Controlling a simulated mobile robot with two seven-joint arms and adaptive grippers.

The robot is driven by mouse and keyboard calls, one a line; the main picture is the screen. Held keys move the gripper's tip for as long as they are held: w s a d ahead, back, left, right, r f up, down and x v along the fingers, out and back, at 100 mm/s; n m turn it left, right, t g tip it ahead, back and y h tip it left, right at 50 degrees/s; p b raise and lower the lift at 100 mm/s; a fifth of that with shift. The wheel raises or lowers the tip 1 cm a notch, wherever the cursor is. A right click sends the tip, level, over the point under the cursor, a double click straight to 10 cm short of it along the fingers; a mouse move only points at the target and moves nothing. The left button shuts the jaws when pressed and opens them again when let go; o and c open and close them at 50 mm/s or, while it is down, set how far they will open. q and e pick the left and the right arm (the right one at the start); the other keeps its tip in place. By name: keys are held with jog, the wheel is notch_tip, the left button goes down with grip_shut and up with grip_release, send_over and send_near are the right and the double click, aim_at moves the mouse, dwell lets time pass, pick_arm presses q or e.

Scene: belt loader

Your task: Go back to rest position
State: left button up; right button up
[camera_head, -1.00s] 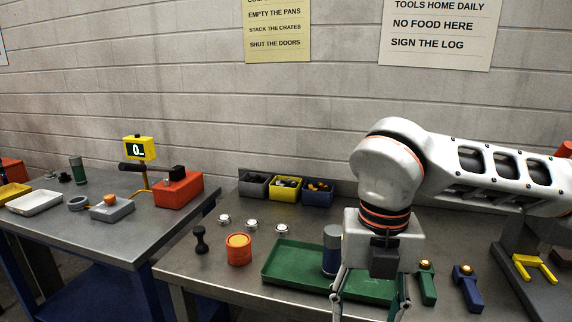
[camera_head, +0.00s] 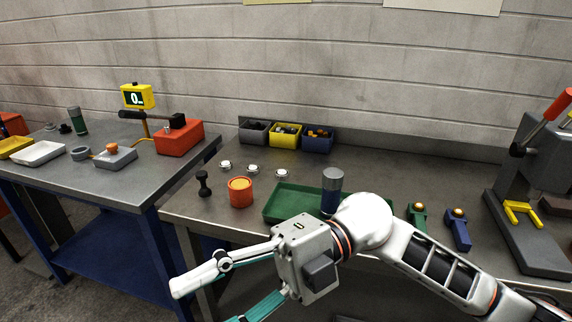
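My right arm comes in from the right, and its gripper (camera_head: 207,304) hangs low in front of the near edge of the workbench (camera_head: 185,205). Its fingers are spread apart with nothing between them, so it is open and empty; the lower finger is partly cut off by the bottom of the picture. My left gripper is not in view. A green tray (camera_head: 287,202) lies on the bench behind my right wrist, partly hidden by it. A dark blue cylinder with a grey top (camera_head: 332,190) stands upright at the tray.
Grey, yellow (camera_head: 285,135) and blue bins stand along the wall. An orange round container (camera_head: 240,192) and a black stamp-like piece (camera_head: 204,184) are near the front edge. A press with a red handle (camera_head: 545,118) stands right. A second table (camera_head: 105,184) with a red box is left.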

jog(key=w+d+r+m+t+y, duration=0.2)
jog(key=w+r+m+t+y, duration=0.1)
jog(key=w+m+t+y, duration=0.65)
jog(key=w+d+f+m+t+h, duration=1)
jog(key=f+m+t, duration=0.4)
jog(key=m+t, duration=0.3)
jog(key=w+d+f+m+h, duration=0.1)
jog(key=d+f+m+h, duration=0.35)
jog(key=f, duration=0.55)
jog(key=s+d+f+m+g+h, duration=0.1)
jog(key=s+d+f, duration=0.3)
jog(key=f, duration=0.4)
jog(key=s+d+f+m+g+h, duration=0.1)
jog(key=s+d+f+g+h, duration=0.2)
jog(key=s+f, duration=0.3)
jog(key=s+d+f+m+g+h, duration=0.1)
jog(key=s+d+f, duration=0.4)
jog(key=f, duration=0.6)
jog(key=shift+d+f+g+h, duration=0.2)
jog(key=shift+d+g+h, duration=0.35)
jog(key=shift+h, duration=0.55)
jog(key=shift+a, duration=0.15)
